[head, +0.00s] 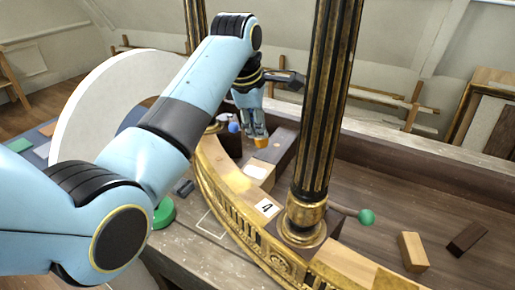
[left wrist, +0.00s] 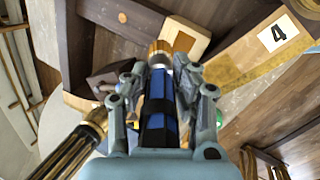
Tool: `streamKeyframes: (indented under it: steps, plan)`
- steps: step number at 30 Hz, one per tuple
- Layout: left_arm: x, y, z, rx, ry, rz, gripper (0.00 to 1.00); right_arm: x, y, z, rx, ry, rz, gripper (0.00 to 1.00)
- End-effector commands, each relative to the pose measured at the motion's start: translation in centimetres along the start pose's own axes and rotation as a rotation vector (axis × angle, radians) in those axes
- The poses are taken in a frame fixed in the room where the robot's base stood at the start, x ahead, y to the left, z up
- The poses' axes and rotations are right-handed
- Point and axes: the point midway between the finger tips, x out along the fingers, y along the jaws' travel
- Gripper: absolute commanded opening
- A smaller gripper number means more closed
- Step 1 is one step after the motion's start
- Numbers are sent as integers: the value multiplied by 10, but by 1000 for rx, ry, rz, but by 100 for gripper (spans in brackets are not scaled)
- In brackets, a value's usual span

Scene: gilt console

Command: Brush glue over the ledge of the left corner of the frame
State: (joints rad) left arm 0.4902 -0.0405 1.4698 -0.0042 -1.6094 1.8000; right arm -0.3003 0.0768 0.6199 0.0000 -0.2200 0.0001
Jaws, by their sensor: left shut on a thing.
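My left gripper (head: 255,125) points down above the gilt frame's inner side, shut on a brush. In the head view the brush's orange-gold end (head: 261,142) shows below the fingers; I cannot make out the bristles. The curved gilt frame (head: 222,175) has a pale wooden ledge, with a yellowish patch to the left of a label reading 4 (head: 266,208). A pale wooden block (head: 260,170) lies just below the brush. My right gripper is out of view.
A black and gold fluted column (head: 325,110) stands right of the gripper; another rises behind my arm. A green ball (head: 366,216) on a rod lies near the column foot. Two blocks (head: 413,252) (head: 467,239) lie at right.

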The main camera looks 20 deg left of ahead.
Motion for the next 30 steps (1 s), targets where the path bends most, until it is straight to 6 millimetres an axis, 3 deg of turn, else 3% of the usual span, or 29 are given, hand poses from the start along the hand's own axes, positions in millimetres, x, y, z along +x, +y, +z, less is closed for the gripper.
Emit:
streamKeyframes:
  steps: [11, 19, 30]
  plan:
    - [-1, 1, 2, 0, -1, 1, 0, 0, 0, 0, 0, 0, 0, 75]
    - [-30, 12, 30, 1, -2, 2, 0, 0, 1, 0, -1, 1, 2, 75]
    - [-4, 3, 27, 0, 1, -1, 0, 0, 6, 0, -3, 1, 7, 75]
